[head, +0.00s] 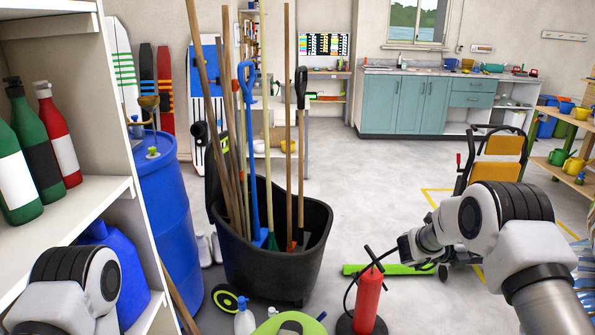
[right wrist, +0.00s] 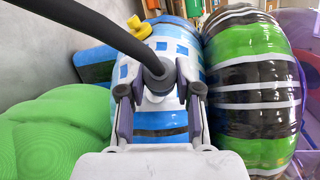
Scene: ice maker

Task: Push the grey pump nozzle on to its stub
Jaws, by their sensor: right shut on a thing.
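In the right wrist view, the grey pump nozzle (right wrist: 157,76) is on the end of a thick dark hose (right wrist: 95,28) that comes in from the upper left. My right gripper (right wrist: 159,90) is shut on it, with one finger on each side. The nozzle stands over a blue and white striped inflated thing (right wrist: 165,52). The stub is hidden under the nozzle and fingers, so I cannot tell whether they touch. A yellow piece (right wrist: 139,27) sits on the inflated thing beyond the nozzle. In the head view my left arm shows at the lower left; its gripper is out of frame.
A green, black and white inflated thing (right wrist: 252,75) lies to the right, and a green one (right wrist: 60,135) to the left.

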